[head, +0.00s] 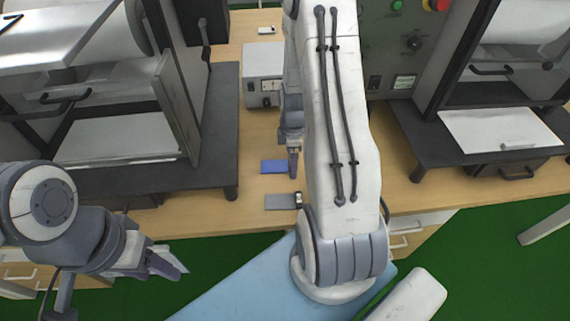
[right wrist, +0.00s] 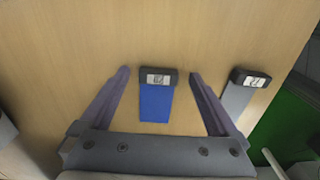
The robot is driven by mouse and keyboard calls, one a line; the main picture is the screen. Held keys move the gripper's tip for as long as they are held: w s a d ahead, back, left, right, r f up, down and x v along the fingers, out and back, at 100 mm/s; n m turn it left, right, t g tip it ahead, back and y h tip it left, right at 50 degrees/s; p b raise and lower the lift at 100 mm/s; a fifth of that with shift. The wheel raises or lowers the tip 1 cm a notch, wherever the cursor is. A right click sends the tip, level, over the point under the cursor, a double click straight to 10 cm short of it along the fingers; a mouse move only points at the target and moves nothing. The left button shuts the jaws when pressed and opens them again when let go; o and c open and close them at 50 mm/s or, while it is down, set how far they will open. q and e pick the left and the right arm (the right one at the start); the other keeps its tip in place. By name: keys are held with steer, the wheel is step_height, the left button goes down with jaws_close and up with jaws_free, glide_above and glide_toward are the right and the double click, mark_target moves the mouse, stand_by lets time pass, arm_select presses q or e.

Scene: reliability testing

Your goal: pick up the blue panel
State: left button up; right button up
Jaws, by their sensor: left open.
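The blue panel (head: 275,166) lies on the wooden table, left of my right gripper (head: 293,163) in the head view. In the right wrist view the blue panel (right wrist: 156,104) has a dark end cap with a white label. There my right gripper (right wrist: 159,75) is open, with one finger on each side of the panel and none seen touching it. The arm hides part of the panel's right end in the head view. My left gripper (head: 166,264) is open and empty at lower left, over the green floor.
A grey panel (head: 279,202) with a similar dark cap lies nearer the table's front edge; it also shows in the right wrist view (right wrist: 236,100). A grey-white instrument box (head: 263,88) stands behind. Dark-based chambers (head: 216,150) flank the table space.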

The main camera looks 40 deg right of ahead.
steer(key=c, duration=1.3)
steer(key=shift+o, duration=0.2)
steer(key=shift+r, duration=0.15)
steer(key=shift+r, duration=0.55)
step_height(320, 180, up, 3)
steer(key=s+r, duration=0.6)
steer(key=s, duration=0.5)
steer(key=shift+s+a+r, duration=0.2)
steer(key=shift+s+r, duration=0.15)
steer(key=shift+s, duration=0.05)
